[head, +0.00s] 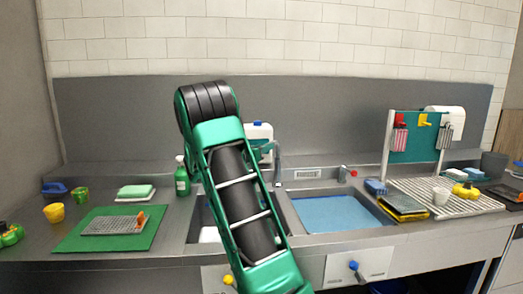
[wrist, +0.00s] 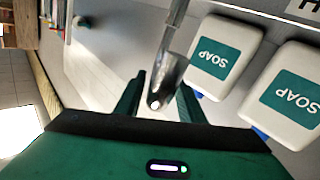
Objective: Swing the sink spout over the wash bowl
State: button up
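The metal sink spout (wrist: 172,70) comes down from the top of the wrist view, its round end between my gripper's fingers. It also shows in the head view (head: 277,165), just right of my arm. My gripper (wrist: 158,102) is open, with a dark green finger on each side of the spout end. A gap shows on the left; whether the right finger touches cannot be told. In the head view my arm hides most of the gripper. A white thing (head: 209,235), perhaps the wash bowl, lies in the left basin, partly hidden by my arm.
Two white soap dispensers (wrist: 225,57) (wrist: 287,95) stand close right of the spout. The right basin (head: 338,214) has a blue bottom. A green bottle (head: 182,177) stands behind the left basin. A red-tipped tap (head: 346,173) stands behind the right basin.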

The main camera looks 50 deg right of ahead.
jog(key=a, duration=0.9)
jog(key=shift+s+a, duration=0.25)
jog(key=shift+s, duration=0.1)
jog(key=shift+f, duration=0.1)
